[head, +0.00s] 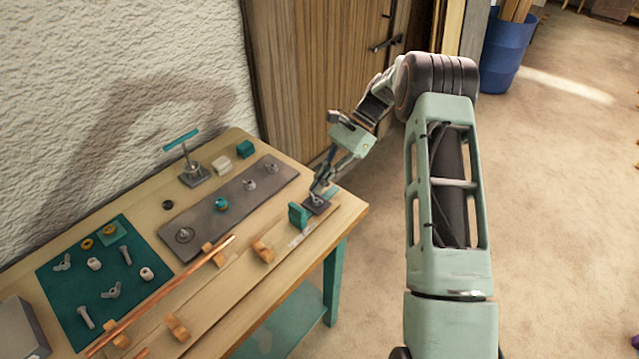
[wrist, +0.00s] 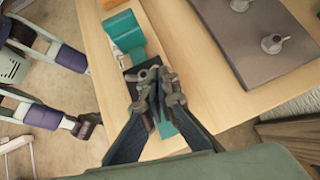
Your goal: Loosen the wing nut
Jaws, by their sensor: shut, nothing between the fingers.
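My gripper (head: 317,190) is shut and empty at the near right corner of the workbench. Its fingertips meet over a small dark plate (head: 318,207) beside an upright teal block (head: 298,216). In the wrist view the closed fingertips (wrist: 156,84) cover part of the dark plate, with the teal block (wrist: 124,32) just beyond them. A teal strip (wrist: 166,130) shows between the fingers. No wing nut can be made out at the fixture; the fingers hide part of it. Two loose grey wing nuts (head: 62,262) (head: 112,290) lie on the teal mat (head: 60,300).
A grey plate (head: 215,222) with several fittings lies behind the fixture. A teal T-handle (head: 181,140) stands at the back. The wooden door (head: 310,80) is close behind my arm.

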